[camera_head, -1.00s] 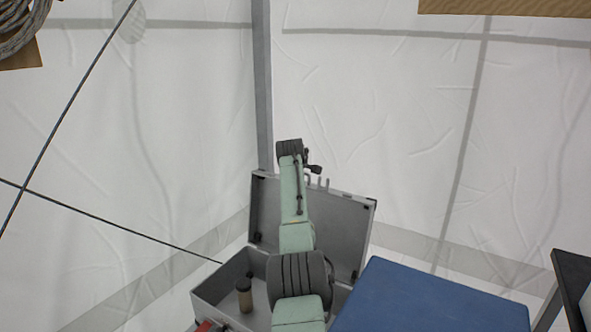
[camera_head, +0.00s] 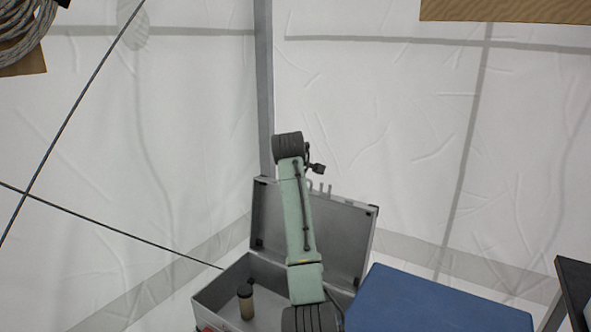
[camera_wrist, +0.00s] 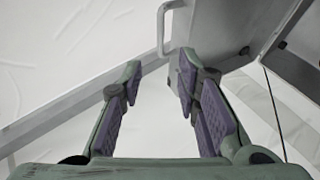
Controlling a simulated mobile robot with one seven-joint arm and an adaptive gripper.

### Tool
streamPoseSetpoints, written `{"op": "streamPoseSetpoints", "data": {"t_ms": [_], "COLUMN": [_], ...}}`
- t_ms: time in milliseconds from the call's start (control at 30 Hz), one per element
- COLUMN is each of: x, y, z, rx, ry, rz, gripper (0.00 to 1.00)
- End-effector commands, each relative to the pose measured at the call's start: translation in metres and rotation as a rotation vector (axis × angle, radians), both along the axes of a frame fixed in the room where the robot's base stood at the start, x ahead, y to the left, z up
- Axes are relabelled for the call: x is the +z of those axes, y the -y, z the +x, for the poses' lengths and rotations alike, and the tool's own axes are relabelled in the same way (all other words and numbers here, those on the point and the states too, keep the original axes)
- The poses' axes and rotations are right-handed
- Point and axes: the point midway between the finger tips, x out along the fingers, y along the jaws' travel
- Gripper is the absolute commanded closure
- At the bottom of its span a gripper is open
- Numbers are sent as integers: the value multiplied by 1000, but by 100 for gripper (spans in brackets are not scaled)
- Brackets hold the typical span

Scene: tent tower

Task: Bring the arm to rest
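My gripper (camera_wrist: 160,72) shows in the wrist view with its two purple-padded fingers spread apart. Nothing is between them. In the head view my green and grey arm rises in front of an open grey case, bent at a dark joint near the top. I cannot make out the gripper clearly there. The case (camera_head: 347,225) stands with its lid up and the arm covers part of its inside. The case also shows close by in the wrist view (camera_wrist: 215,28), with a pale handle (camera_wrist: 161,30) beyond the fingertips.
A small jar with a dark lid (camera_head: 246,303) stands in the case. A blue box or surface (camera_head: 435,302) is right of it, with a dark-edged table (camera_head: 574,285) beyond. A grey pole (camera_head: 264,90) and white tent walls stand behind. Coiled rope (camera_head: 25,30) is at upper left.

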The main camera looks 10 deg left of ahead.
Motion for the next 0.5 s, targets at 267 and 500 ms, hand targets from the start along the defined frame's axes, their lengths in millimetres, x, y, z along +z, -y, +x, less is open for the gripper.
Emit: {"op": "streamPoseSetpoints", "data": {"t_ms": [267, 500], "x": [8, 8], "y": [1, -1], "z": [-11, -11], "rx": [0, 2], "ry": [0, 4], "rz": [0, 2], "gripper": [70, 70]}}
